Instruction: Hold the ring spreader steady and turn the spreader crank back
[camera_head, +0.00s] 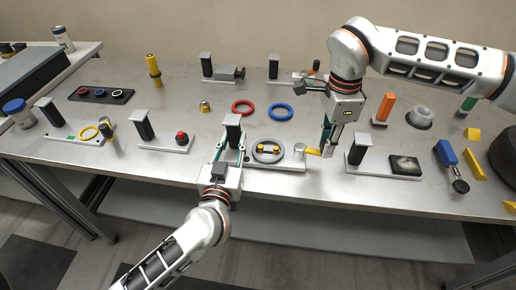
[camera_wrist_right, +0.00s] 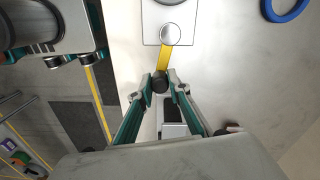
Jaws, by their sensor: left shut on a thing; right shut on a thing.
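The ring spreader (camera_head: 283,164) stands at the front middle of the bench, a light base plate with a dark upright post (camera_head: 233,121) at its left and a grey ring (camera_head: 268,151) around small yellow pieces. My left gripper (camera_head: 231,143) is shut at the post end; its exact contact is partly hidden. The spreader crank (camera_head: 313,151) is a yellow arm on a silver hub at the plate's right end. My right gripper (camera_head: 327,150) is shut on the crank's dark knob (camera_wrist_right: 160,85). The yellow crank arm (camera_wrist_right: 166,58) runs from hub to knob in the right wrist view.
A red ring (camera_head: 243,107) and a blue ring (camera_head: 281,112) lie behind the spreader. A station with a red button (camera_head: 182,138) stands to the left. Another with a dark pad (camera_head: 404,165) stands close to the right. The bench's front edge runs just before the spreader.

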